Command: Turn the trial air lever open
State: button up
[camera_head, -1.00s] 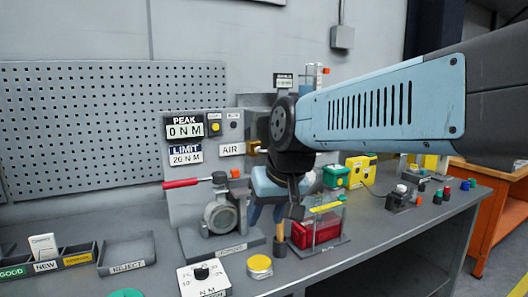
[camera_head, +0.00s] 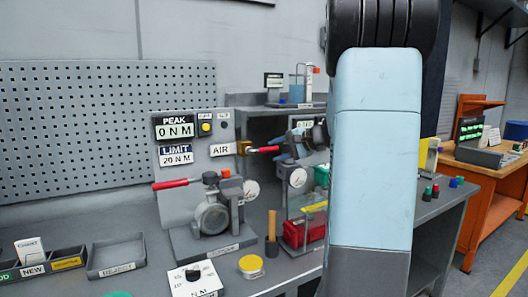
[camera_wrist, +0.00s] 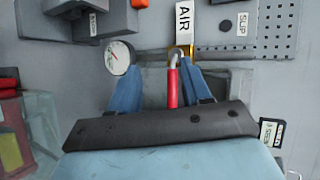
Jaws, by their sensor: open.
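The trial air lever has a red handle (camera_head: 265,149) that sticks out to the right of a brass fitting (camera_head: 243,148) beside the AIR label (camera_head: 220,149). In the wrist view the red handle (camera_wrist: 172,88) lies between my gripper's two blue fingers, with its grey metal bend beyond them. My gripper (camera_wrist: 162,80) is open, with a finger on either side of the handle; a gap shows on the left, and I cannot tell whether the right finger touches. In the head view my gripper (camera_head: 287,150) is at the handle's right end, partly hidden by my arm.
The valve actuator (camera_head: 212,215) with another red-handled lever (camera_head: 174,184) stands on the bench to the left. A round gauge (camera_wrist: 119,57) sits close to the left finger.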

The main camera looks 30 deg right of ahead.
aim_at(272, 150)
jog(key=w+d+m+t+h, duration=0.1)
jog(key=w+d+m+t, duration=0.15)
jog(key=d, duration=0.55)
jog(key=x, duration=1.4)
jog(key=shift+d+f, duration=0.2)
jog(key=shift+f, duration=0.2)
jog(key=shift+s, duration=0.1)
grip_shut()
jog(key=shift+f, duration=0.1)
